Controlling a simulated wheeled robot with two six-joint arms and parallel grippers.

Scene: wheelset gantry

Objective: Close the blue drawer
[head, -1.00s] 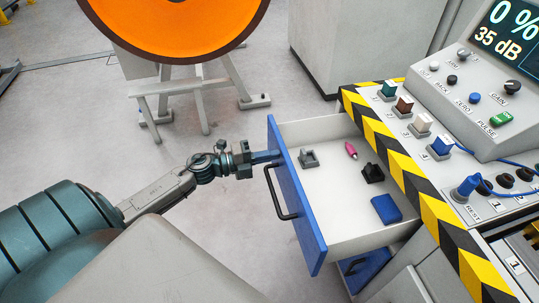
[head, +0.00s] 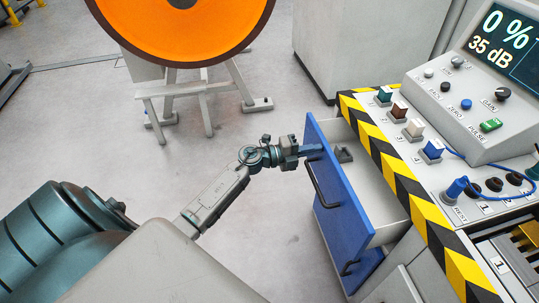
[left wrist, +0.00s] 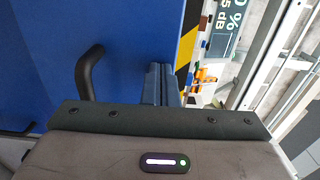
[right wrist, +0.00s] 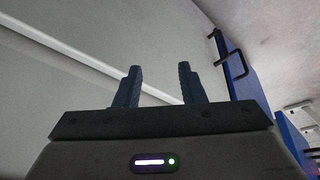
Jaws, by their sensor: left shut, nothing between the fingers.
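The blue drawer (head: 345,215) is partly out of the grey cabinet, with its blue front and black handle (head: 326,186) facing left. A grey item (head: 343,154) shows inside it; the rest of its contents are hidden behind the front. My left gripper (head: 312,150) is shut and empty, its tips at the drawer front near the far top edge. In the left wrist view the shut fingers (left wrist: 160,84) are beside the black handle, against or very near the blue front. My right gripper (right wrist: 160,82) is open and empty, over no object. It is out of the head view.
A second blue drawer front (head: 364,270) is below. Above the drawer runs a striped yellow-black edge (head: 395,180) of the console with buttons and knobs. An orange wheel (head: 182,25) on a grey stand is behind.

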